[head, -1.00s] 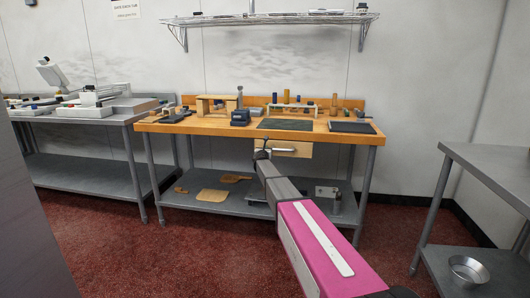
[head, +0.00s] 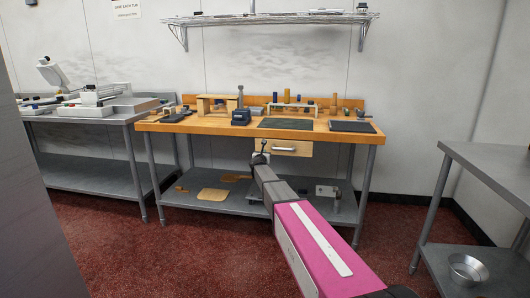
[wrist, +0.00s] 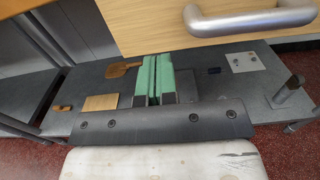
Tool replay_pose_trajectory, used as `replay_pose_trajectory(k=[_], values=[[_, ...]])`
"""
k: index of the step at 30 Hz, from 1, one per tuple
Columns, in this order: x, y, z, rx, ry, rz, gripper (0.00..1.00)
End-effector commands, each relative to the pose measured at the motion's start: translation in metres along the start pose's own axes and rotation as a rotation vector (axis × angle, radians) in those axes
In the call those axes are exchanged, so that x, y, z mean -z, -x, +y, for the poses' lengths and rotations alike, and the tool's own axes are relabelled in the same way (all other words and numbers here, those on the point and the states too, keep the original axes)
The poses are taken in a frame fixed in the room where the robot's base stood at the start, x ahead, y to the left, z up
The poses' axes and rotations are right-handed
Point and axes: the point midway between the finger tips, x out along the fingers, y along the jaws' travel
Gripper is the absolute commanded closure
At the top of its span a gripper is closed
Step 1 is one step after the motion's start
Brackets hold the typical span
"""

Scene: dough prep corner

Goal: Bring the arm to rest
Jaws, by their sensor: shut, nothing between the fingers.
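My gripper shows in the wrist view with two green fingers (wrist: 154,78) side by side and closed, with nothing held. In the head view its dark end (head: 261,156) is small, in front of the wooden bench and just left of the drawer handle (head: 284,149). My arm reaches forward from the bottom right, with a pink link behind the dark end. In the wrist view the wooden drawer front (wrist: 205,22) and its metal handle (wrist: 250,20) are above and right of the fingers, apart from them. The drawer looks shut, though its edges are partly out of view.
The wooden-topped bench (head: 200,127) carries a dark mat (head: 286,124), blocks and tools. Its lower shelf (head: 175,199) holds wooden boards and a metal piece. Steel tables stand left (head: 95,118) and right (head: 490,165), the right one with a bowl (head: 467,268) below. Red floor is open between.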

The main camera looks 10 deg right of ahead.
Motion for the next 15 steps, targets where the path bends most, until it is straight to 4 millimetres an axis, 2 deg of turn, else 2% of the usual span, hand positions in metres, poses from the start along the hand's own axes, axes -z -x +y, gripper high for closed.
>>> replay_pose_trajectory(k=[1, 3, 6, 11, 15], values=[[-0.001, 0.017, -0.002, -0.001, 0.000, 0.001, 1.00], [0.000, 0.031, -0.002, -0.001, 0.000, 0.001, 1.00], [0.000, 0.048, -0.002, -0.001, 0.000, 0.001, 1.00], [0.001, 0.064, -0.001, -0.011, 0.020, 0.003, 1.00], [0.009, 0.084, 0.000, -0.096, 0.180, 0.019, 1.00]])
